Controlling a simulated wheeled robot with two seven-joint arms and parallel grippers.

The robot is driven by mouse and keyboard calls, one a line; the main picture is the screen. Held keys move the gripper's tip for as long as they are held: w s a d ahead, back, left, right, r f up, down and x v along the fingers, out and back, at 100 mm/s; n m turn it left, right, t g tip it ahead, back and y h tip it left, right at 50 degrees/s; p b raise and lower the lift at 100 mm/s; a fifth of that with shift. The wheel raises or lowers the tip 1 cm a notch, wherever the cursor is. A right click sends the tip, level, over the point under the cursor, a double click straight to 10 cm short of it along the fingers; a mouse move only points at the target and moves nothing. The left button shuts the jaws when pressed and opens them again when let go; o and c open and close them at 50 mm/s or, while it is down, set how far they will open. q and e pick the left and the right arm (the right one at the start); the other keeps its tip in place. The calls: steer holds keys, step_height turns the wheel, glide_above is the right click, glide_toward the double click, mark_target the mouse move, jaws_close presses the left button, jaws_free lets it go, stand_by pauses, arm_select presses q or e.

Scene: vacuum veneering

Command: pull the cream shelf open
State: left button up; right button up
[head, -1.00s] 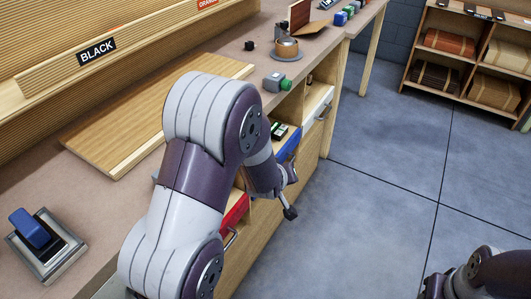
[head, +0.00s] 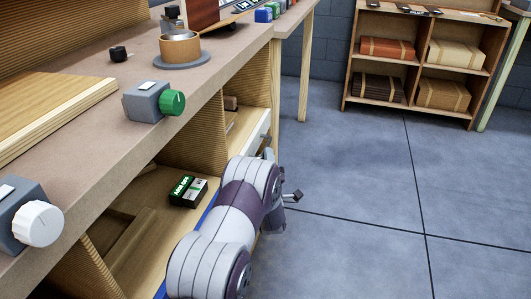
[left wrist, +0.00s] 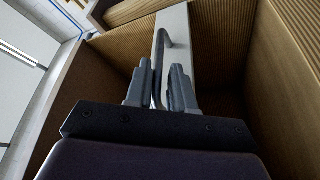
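The cream shelf (head: 257,131) has a pale front in the side of the bench, right of centre in the head view. Its pale front (left wrist: 178,45) also shows in the left wrist view, with a grey bar handle (left wrist: 158,65) standing out from it. My left gripper (left wrist: 161,82) has its two fingers on either side of this handle, apart, with narrow gaps showing beside the bar. Contact with the bar cannot be made out. In the head view my left arm reaches toward the shelf front and hides part of it and the handle. My right gripper is out of view.
The blue shelf (head: 207,209) is nearer, partly behind my left arm, with a dark green box (head: 188,191) above it. Knobbed grey boxes (head: 146,102) and a copper pot (head: 180,48) stand on the bench top. The floor (head: 350,170) right of the bench is clear.

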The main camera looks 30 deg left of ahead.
arm_select(q)
steer(key=x, duration=0.3)
steer(key=shift+w+a+r, duration=0.1)
steer(key=shift+w+a, duration=0.1)
steer(key=shift+w, duration=0.05)
jaws_close()
steer(key=w+d+b, duration=0.2)
steer(key=w+d, duration=0.1)
steer(key=d, duration=1.1)
steer(key=w+d+b, duration=0.1)
steer(key=w+d, duration=0.2)
steer(key=d, duration=1.1)
steer(key=shift+w+d+b, duration=0.2)
steer(key=shift+w+b, duration=0.15)
jaws_free()
